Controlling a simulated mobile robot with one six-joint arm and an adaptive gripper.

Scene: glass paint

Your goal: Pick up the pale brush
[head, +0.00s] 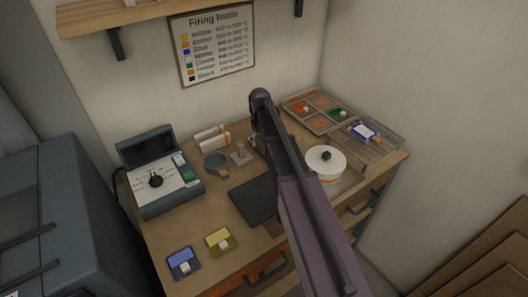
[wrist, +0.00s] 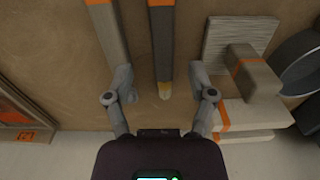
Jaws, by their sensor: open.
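In the wrist view my gripper (wrist: 158,80) is open, its two fingers apart above the wooden table. A pale beige stick with an orange band, seemingly the pale brush (wrist: 108,35), lies to the left. Its near end passes beside or behind the left finger; I cannot tell whether they touch. A darker grey stick with an orange band, seemingly a dark brush (wrist: 162,40), lies between the fingers with a yellowish tip towards me. In the head view my gripper (head: 255,140) is mostly hidden by my arm near the back of the table, and I cannot make out either brush.
Pale orange-striped blocks (wrist: 228,115), a grey stepped block (wrist: 258,72) and a dark bowl (wrist: 305,72) stand close to the right finger. A dark mat (head: 250,205) lies nearer.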

